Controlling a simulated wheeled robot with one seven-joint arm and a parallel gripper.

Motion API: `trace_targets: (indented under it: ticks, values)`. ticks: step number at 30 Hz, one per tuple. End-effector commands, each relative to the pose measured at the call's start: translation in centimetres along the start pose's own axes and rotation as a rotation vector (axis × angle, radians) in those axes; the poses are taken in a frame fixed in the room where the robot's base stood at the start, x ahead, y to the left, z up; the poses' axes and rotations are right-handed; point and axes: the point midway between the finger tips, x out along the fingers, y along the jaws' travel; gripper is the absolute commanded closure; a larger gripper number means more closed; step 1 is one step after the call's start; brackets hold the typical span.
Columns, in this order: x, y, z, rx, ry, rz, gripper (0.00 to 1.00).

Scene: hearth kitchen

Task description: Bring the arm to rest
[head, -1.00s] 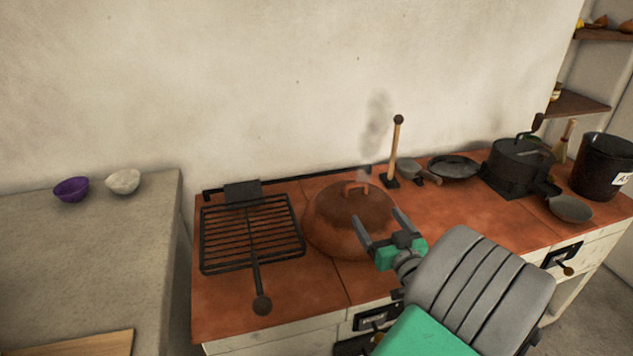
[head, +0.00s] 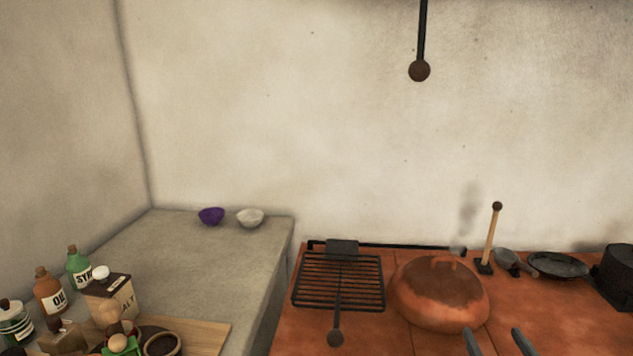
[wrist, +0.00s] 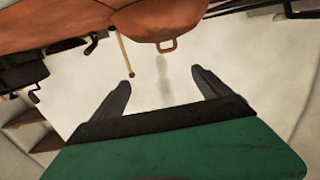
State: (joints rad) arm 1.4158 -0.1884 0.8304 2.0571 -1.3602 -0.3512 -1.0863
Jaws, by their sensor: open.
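My gripper (wrist: 163,88) is open and empty in the wrist view, its two dark fingers spread apart with pale wall behind them. Its fingertips (head: 495,342) also show at the bottom edge of the head view, in front of the terracotta dome lid (head: 440,295). The lid sits on the orange stove top, with a faint wisp of smoke above it. In the wrist view the lid (wrist: 165,20) appears upside down at the top, its loop handle apart from the fingers. The rest of my arm is out of the head view.
A black grill rack (head: 338,282) lies left of the lid. A wooden-handled tool (head: 492,235), a dark pan (head: 558,265) and a black pot (head: 617,275) stand to the right.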

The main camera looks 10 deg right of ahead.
Motion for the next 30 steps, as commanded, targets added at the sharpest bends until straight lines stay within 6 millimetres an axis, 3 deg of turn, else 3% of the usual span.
trace_targets:
  ticks: [11, 17, 20, 24, 27, 30]
  values:
    - [2.6, -9.0, -0.4, -0.027, -0.194, -0.241, 0.12]
    - [2.3, -16.8, -0.4, -0.070, -0.432, -0.421, 0.12]
    - [0.9, -20.8, -1.0, -0.105, -0.597, -0.494, 0.12]
    - [-3.4, -26.0, -3.7, -0.181, -0.883, -0.517, 0.12]
    - [-7.4, -27.9, -6.6, -0.214, -1.059, -0.443, 0.12]
    - [-11.0, -28.5, -9.4, -0.209, -1.170, -0.339, 0.12]
